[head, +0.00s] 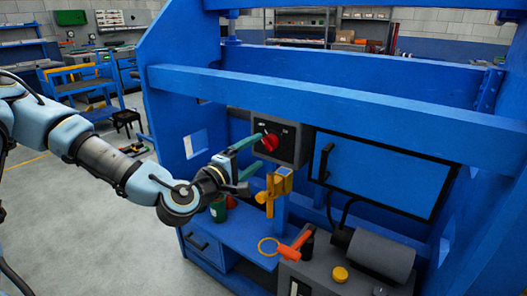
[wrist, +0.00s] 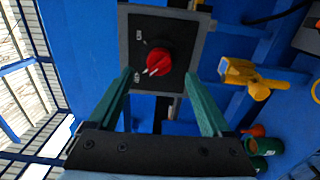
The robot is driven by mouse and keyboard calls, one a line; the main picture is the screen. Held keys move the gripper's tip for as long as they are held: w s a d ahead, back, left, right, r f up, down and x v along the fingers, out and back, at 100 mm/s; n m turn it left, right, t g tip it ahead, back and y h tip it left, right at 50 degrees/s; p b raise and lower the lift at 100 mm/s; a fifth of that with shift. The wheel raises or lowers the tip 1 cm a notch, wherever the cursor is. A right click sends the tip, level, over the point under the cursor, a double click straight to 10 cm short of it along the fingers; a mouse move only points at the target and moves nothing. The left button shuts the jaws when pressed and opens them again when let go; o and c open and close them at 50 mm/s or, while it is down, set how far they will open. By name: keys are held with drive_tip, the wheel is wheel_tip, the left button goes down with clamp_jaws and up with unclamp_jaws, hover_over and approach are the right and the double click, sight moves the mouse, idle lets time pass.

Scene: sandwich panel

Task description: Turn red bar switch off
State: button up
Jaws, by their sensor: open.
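The red bar switch (head: 270,142) is a round red knob on a dark plate on the front of a grey switch box (head: 297,143). In the wrist view the red switch (wrist: 158,61) has its bar tilted, with one end toward the lower left, where a small label is too blurred to read. Another small label is at the upper left of the plate. My gripper (head: 261,151) is open and empty in front of the box. In the wrist view the fingertips of my gripper (wrist: 160,74) are on either side of the switch, apparently apart from it.
A blue frame beam (head: 330,98) crosses above the box. A blue panel door (head: 380,170) with a black handle is to its right. A yellow fixture (head: 275,187) stands just below. An orange-handled tool (head: 295,245) and grey machine (head: 380,255) are lower down.

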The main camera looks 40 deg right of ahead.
drive_tip(key=p+v, duration=0.5)
drive_tip(key=p, duration=0.3)
drive_tip(key=shift+a, duration=0.3)
idle(0.3)
